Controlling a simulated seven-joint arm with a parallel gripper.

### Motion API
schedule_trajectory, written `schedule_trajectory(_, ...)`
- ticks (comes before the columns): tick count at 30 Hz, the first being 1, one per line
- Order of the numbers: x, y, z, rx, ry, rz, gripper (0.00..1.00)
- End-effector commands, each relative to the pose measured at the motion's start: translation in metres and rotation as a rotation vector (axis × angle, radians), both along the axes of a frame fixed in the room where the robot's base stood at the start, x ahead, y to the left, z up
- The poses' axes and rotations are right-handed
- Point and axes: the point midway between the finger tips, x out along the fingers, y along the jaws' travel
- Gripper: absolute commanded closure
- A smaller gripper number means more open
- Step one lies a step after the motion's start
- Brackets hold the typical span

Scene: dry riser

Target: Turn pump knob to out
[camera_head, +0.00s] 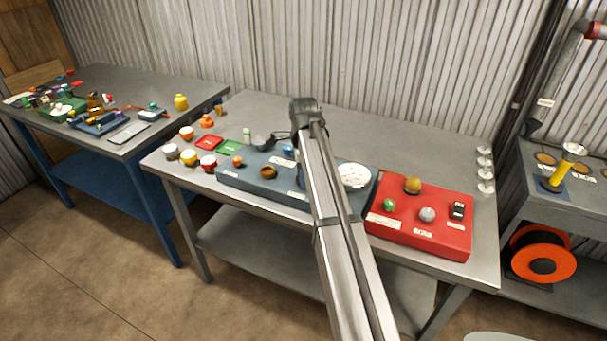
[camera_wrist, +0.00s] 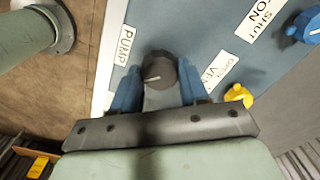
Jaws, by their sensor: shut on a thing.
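The pump knob (camera_wrist: 160,66) is a dark round knob with a light pointer line, on a blue-grey panel (camera_wrist: 195,22) beside a white PUMP label (camera_wrist: 125,45). In the wrist view the pointer line lies roughly sideways. My gripper (camera_wrist: 157,82) has its two blue fingers on either side of the knob and is shut on it. In the head view my arm covers the gripper and the knob; the blue-grey panel (camera_head: 233,178) shows to the left of the arm.
In the wrist view, a yellow knob (camera_wrist: 238,95) and a blue handle (camera_wrist: 305,27) stand to the right, by further labels. In the head view, a red control box (camera_head: 440,240) sits right of the arm, and several small cups stand at left. The table's back is mostly clear.

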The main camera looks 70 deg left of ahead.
Motion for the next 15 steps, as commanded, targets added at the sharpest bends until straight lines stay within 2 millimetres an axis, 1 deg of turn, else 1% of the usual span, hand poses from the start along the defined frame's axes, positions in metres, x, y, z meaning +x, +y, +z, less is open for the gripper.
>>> schedule_trajectory(15, 0.0, 0.0008, 0.0002, 0.0, 0.0, 0.491, 0.86)
